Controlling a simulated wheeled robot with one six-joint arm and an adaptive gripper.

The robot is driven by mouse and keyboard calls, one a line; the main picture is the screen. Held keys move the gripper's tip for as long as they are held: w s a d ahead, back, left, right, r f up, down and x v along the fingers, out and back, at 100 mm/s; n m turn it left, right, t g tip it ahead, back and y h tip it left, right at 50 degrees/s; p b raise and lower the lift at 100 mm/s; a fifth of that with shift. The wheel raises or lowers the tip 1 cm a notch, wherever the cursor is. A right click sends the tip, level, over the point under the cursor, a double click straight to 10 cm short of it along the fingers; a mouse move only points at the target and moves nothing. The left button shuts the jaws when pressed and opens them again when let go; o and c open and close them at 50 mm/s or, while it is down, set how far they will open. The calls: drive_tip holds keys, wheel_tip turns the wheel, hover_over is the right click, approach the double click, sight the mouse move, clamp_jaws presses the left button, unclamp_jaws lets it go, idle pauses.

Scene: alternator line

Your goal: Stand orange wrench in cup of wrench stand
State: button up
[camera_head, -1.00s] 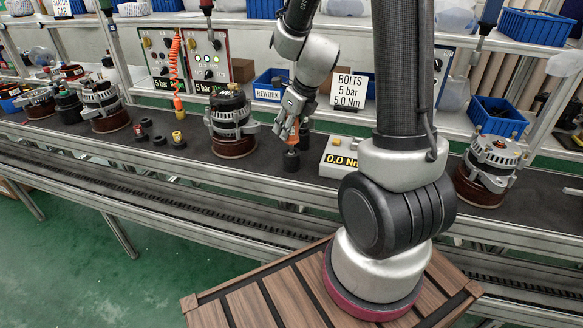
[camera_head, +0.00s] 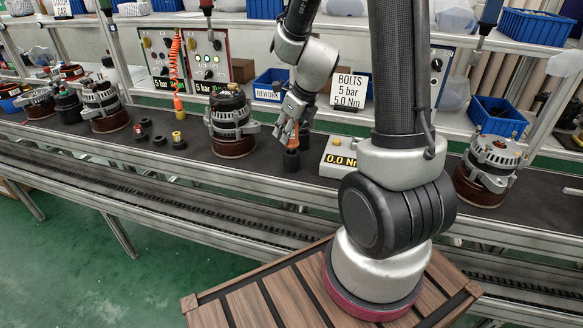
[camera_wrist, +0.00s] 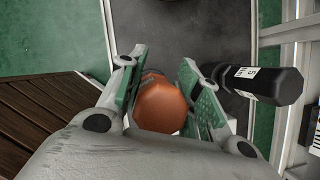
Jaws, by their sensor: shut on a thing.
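The orange wrench (camera_wrist: 160,103) is between the two fingers of my gripper (camera_wrist: 158,98) in the wrist view, seen end-on as a rounded orange shape. In the head view my gripper (camera_head: 291,128) points down over the belt, with a bit of orange showing at its fingers. A dark upright cup (camera_head: 291,161), which looks like the wrench stand's, is directly below the fingers. The lower end of the wrench is hidden, so I cannot tell how deep it is in the cup.
A grey box reading 0.0 Nm (camera_head: 342,158) stands just right of the cup. An alternator (camera_head: 230,122) stands to the left, and another (camera_head: 490,170) to the far right. In the wrist view a black labelled cylinder (camera_wrist: 262,83) is close to the right finger.

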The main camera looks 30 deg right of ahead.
drive_tip(key=shift+f, duration=0.3)
drive_tip(key=shift+f, duration=0.1)
drive_tip(key=o, duration=1.1)
